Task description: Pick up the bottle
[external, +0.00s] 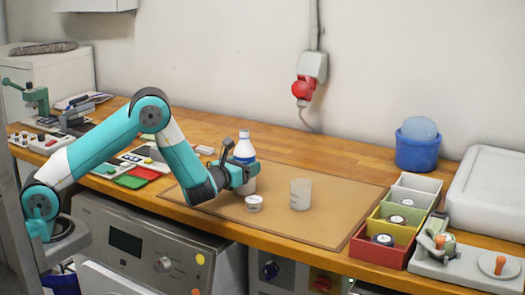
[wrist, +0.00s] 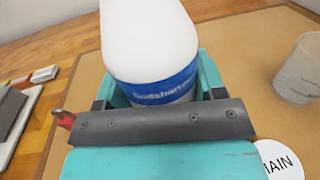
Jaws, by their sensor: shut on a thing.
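The bottle (external: 245,148) is white with a blue label band and stands upright on the brown mat (external: 340,220). In the wrist view the bottle (wrist: 150,35) rises between the jaws, its blue label just above the dark gripper bar. My gripper (external: 240,176) is shut on the bottle, low on its body. The gripper hides part of the bottle in the external view. I cannot tell whether its base touches the mat.
A small white-lidded cup (external: 254,203) and a clear beaker (external: 300,194) stand on the mat close by. Coloured bins (external: 380,250) and a blue bucket (external: 417,153) are at right. Cards and tools lie at left. The wooden bench behind the bottle is clear.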

